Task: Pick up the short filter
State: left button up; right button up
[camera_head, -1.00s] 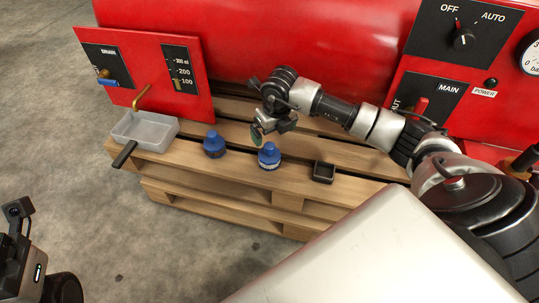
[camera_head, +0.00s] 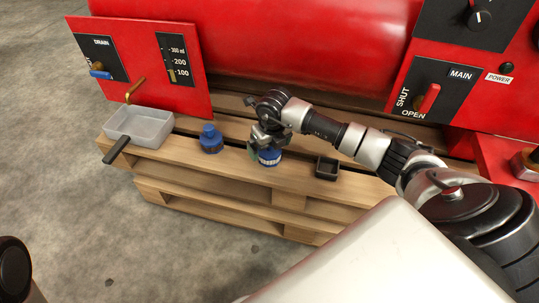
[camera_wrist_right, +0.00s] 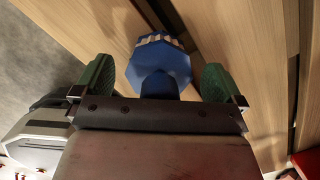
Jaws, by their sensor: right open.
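Two blue filters stand upright on the wooden pallet. The left filter (camera_head: 210,140) stands alone. The right filter (camera_head: 269,158) has a pale ribbed band and stands under my right gripper (camera_head: 265,148), which hides its top. I cannot tell from size which filter is the short one. In the right wrist view the filter (camera_wrist_right: 159,65) shows its blue cap and narrow neck between the green finger pads of my right gripper (camera_wrist_right: 157,82). The fingers are open, with a gap on each side of the neck. My left gripper is out of view.
A grey tray (camera_head: 160,127) with a black handle sits on the pallet's left end. A small black box (camera_head: 326,168) stands right of the gripper. A red tank (camera_head: 270,40) and red panels with a brass drain pipe (camera_head: 135,90) rise behind the pallet (camera_head: 205,183).

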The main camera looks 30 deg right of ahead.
jog(key=shift+c, duration=0.2)
jog(key=c, duration=0.9)
jog(key=shift+o, duration=0.2)
jog(key=shift+r, duration=0.15)
